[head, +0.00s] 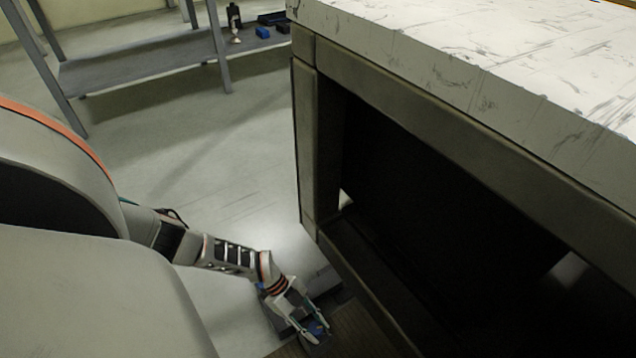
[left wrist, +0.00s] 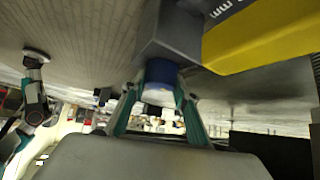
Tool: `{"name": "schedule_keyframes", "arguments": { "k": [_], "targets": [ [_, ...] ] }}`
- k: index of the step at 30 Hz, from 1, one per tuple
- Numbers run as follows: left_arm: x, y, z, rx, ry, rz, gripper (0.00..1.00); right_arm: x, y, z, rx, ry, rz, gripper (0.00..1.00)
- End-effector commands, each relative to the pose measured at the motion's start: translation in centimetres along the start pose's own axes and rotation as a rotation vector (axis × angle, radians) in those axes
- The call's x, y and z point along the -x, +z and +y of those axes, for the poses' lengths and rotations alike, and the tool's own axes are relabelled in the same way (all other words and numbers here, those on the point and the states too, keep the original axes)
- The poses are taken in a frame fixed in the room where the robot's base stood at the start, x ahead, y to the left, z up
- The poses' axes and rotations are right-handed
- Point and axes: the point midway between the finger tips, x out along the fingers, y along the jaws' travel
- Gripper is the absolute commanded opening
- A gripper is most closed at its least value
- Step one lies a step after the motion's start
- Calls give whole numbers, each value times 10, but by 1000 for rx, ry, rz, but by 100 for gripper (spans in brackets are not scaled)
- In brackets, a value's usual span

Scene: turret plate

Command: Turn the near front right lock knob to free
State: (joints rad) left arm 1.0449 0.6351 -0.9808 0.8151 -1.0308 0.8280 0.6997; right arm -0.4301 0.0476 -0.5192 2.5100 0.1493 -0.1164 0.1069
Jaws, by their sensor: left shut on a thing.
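My left gripper (head: 312,326) is low beside the workbench in the head view, at the end of the arm that comes in from the left. Its fingers are around a small blue knob (head: 319,330). In the left wrist view, the teal fingers of my left gripper (left wrist: 158,100) close on the sides of the blue knob (left wrist: 161,74), with a pale face below the blue. The knob sits on a dark grey block (left wrist: 168,35). The knob's lock position cannot be read.
A workbench (head: 330,240) with a scuffed pale top (head: 450,60) and a dark open bay fills the right. A yellow part with lettering (left wrist: 262,40) adjoins the grey block. A low shelf (head: 140,68) with small items stands far back. Open floor (head: 200,160) lies between.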

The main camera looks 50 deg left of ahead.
Motion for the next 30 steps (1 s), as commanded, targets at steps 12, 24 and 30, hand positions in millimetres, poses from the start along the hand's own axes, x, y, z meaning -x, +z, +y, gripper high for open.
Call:
{"name": "schedule_keyframes", "arguments": {
  "k": [12,24,30],
  "targets": [
    [0,2,-1,-216,213,-7,8,-2,1,-5,-87,-4,20,40],
    [0,2,0,-291,288,-6,8,-2,2,-6,-89,-5,19,40],
    [0,2,0,-296,292,-6,8,-2,2,-6,-87,-5,19,40]
  ]
}}
